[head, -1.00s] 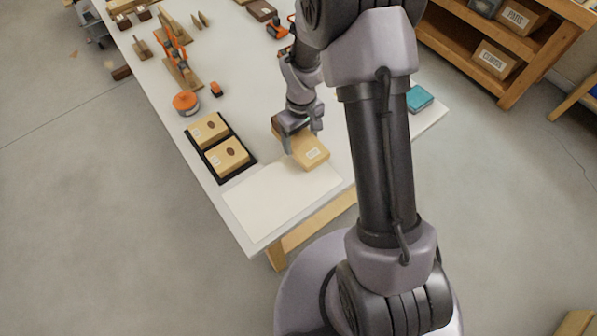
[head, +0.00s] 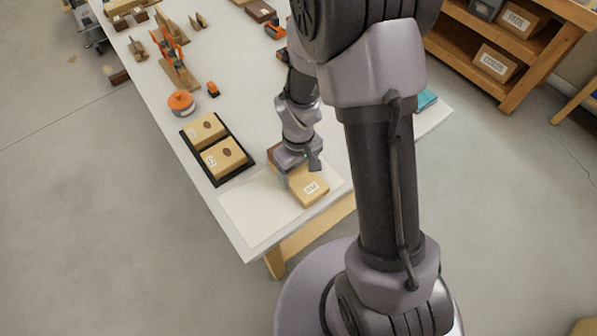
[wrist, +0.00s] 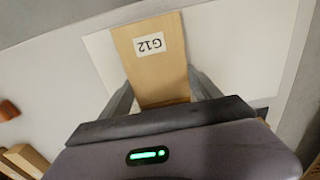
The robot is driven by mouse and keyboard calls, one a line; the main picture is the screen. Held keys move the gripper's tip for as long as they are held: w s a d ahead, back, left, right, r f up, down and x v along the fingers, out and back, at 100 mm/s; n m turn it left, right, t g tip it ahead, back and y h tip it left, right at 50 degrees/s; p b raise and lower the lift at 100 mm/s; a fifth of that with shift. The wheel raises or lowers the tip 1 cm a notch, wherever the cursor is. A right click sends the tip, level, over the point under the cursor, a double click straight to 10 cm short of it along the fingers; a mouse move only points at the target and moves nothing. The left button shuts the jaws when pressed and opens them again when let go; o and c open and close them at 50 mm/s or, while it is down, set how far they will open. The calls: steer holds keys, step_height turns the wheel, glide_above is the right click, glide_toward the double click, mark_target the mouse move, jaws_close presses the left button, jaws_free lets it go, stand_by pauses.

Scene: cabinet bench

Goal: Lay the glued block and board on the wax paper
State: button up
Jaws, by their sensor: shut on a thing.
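A light wooden board (head: 309,189) with a white label is held by my gripper (head: 288,178). In the wrist view the board (wrist: 160,75) sits between the two fingers of my gripper (wrist: 164,92), with its label reading G12. The glued block is not clearly told apart from the board. The white wax paper (head: 258,208) lies at the near end of the bench, and it also shows around the board in the wrist view (wrist: 235,45). The board is over the right part of the paper; I cannot tell whether it touches.
A black tray (head: 233,174) with two labelled wooden pieces (head: 222,158) stands left of my gripper. An orange-topped round container (head: 181,102) and an orange clamp (head: 170,50) are farther back. A teal item (head: 426,100) lies at the right edge, partly behind my arm.

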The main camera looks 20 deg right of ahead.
steer(key=shift+f, duration=0.15)
steer(key=o, duration=1.6)
step_height(320, 180, up, 12)
steer(key=p, duration=0.6)
step_height(320, 180, up, 12)
steer(key=f+m+t, duration=0.1)
steer(key=m+t, duration=0.1)
steer(key=m, duration=0.1)
glide_above(298, 173)
steer(key=s+a, duration=0.1)
steer(key=s, duration=0.1)
steer(key=s+a+r+m+t, duration=0.1)
steer(key=s+r, duration=0.2)
steer(key=s+a+r+m+t+y, duration=0.1)
steer(key=s+r+m, duration=0.1)
steer(key=s+r, duration=0.2)
steer(key=s+r+m+t+y, duration=0.1)
steer(key=s+r+m, duration=0.1)
steer(key=s+r, duration=0.2)
steer(key=shift+a+r+t, duration=0.15)
steer(key=shift+a+t, duration=0.25)
